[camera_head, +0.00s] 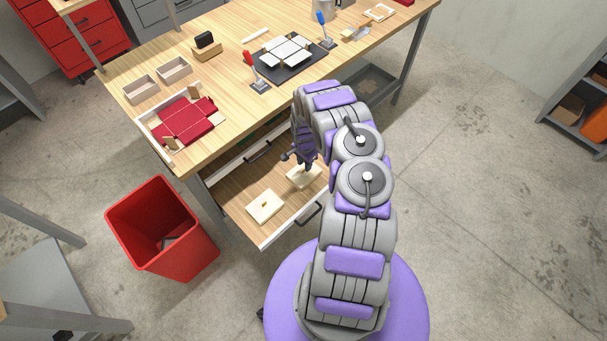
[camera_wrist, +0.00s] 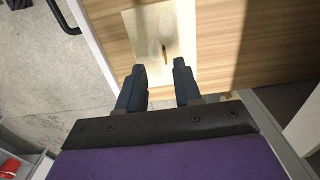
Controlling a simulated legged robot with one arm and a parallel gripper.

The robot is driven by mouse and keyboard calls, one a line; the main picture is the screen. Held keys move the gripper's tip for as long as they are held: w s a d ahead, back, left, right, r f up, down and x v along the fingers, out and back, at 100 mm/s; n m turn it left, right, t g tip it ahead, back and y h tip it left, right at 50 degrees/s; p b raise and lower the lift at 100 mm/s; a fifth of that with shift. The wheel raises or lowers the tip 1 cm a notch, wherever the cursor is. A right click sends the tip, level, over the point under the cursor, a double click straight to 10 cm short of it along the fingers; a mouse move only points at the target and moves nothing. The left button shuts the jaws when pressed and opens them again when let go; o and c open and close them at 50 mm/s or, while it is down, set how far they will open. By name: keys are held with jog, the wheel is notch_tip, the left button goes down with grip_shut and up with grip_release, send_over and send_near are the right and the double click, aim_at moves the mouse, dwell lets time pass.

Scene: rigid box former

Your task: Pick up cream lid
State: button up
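Two flat cream lids lie in the open wooden drawer. The nearer-left cream lid (camera_head: 265,207) has a small brown tab in its middle. The other cream lid (camera_head: 304,176) is partly hidden beneath my gripper (camera_head: 302,163). In the wrist view, a cream lid (camera_wrist: 143,32) with an upright brown tab (camera_wrist: 165,53) lies just beyond my gripper (camera_wrist: 159,67). My gripper's two dark fingers are apart, with nothing held between them. The tab appears in line with the gap, slightly ahead of the fingertips.
The open drawer (camera_head: 241,197) has a white front with a dark handle (camera_head: 308,214). The wooden table (camera_head: 225,75) above holds a white tray with red cardboard (camera_head: 187,122). A red bin (camera_head: 155,225) stands left of the drawer. Floor at right is clear.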

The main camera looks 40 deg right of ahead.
aim_at(304, 172)
jog(key=shift+w+d+f+b, duration=0.15)
jog(key=shift+f+b, duration=0.15)
jog(key=shift+f, duration=0.6)
jog(key=shift+w+d+f+b, duration=0.1)
jog(key=shift+f+b, duration=0.2)
jog(key=shift+f, duration=0.6)
jog(key=shift+w+d+f+b, duration=0.15)
jog(key=shift+f+b, duration=0.15)
jog(key=shift+f, duration=0.6)
jog(key=shift+a, duration=0.15)
jog(key=shift+a+r, duration=0.1)
jog(key=shift+a, duration=0.05)
jog(key=shift+d, duration=0.2)
grip_shut()
